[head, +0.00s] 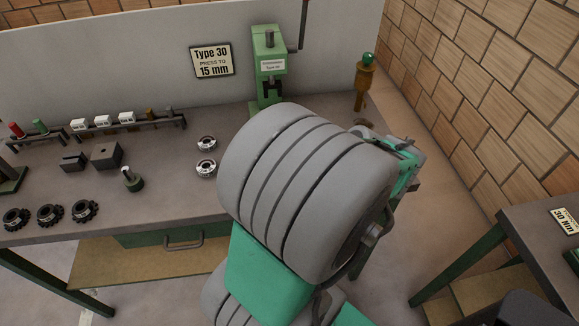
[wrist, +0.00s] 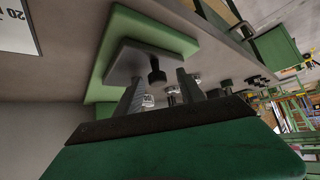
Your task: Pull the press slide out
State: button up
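In the head view a green press (head: 268,65) stands at the back of the bench, with a dark lever on its right side. My large grey and green arm covers the bench in front of it. I cannot make out my gripper there. In the wrist view my gripper (wrist: 159,74) is open, its two grey fingers apart. A dark round knob (wrist: 157,76) shows between and just beyond the fingertips; I cannot tell whether they touch it. The knob sticks out from a grey block (wrist: 125,62) mounted on a green plate (wrist: 112,42). I cannot tell whether this block is the press slide.
A sign (head: 212,61) reads "Type 30 press to 15 mm". Rings (head: 206,156), dark gears (head: 50,215) and small blocks lie on the bench (head: 150,215) to the left. Another table (head: 540,225) is at far right.

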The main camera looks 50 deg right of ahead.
jog(key=v, duration=0.8)
